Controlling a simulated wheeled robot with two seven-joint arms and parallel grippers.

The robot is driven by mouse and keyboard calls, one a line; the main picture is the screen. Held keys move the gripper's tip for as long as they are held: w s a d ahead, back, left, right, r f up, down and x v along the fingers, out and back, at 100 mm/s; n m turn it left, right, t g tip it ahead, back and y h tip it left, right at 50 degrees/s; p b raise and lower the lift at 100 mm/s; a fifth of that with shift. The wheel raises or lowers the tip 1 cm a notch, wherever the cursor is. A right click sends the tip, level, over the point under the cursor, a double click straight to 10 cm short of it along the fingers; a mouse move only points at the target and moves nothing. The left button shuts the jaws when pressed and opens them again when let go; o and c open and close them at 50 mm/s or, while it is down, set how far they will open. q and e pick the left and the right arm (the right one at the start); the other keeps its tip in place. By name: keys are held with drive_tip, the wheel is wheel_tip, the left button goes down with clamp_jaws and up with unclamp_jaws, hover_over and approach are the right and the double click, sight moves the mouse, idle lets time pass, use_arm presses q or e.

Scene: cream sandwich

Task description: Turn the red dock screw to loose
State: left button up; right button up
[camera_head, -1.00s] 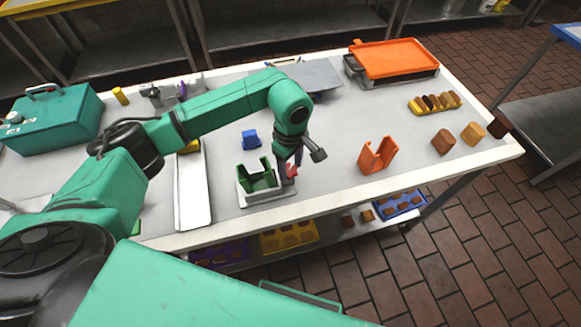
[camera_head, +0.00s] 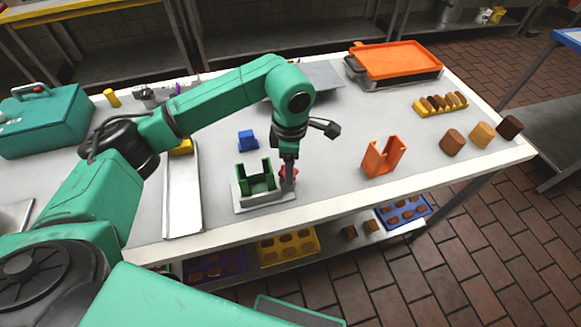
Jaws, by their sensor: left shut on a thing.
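The red dock screw (camera_head: 294,171) stands at the right end of a light grey dock base (camera_head: 262,205), beside a dark green U-shaped holder (camera_head: 256,184). My left gripper (camera_head: 288,185) points down over the screw and is shut on it. Its dark fingers hide most of the screw, so its turn position cannot be told. My right gripper is not in view.
A blue block (camera_head: 248,142) sits behind the dock. An orange U-shaped holder (camera_head: 382,158) stands to the right, with brown and tan cylinders (camera_head: 482,135) beyond. A long metal tray (camera_head: 183,200) lies to the left. The table's front edge is close to the dock.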

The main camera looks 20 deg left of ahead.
use_arm(q)
drive_tip(key=shift+w+r, duration=0.1)
drive_tip(key=shift+r, duration=0.05)
drive_tip(key=o, duration=1.1)
wheel_tip(320, 180, up, 14)
drive_tip(key=b, duration=0.1)
drive_tip(key=shift+r+b, duration=0.25)
drive_tip(key=shift+b, duration=0.05)
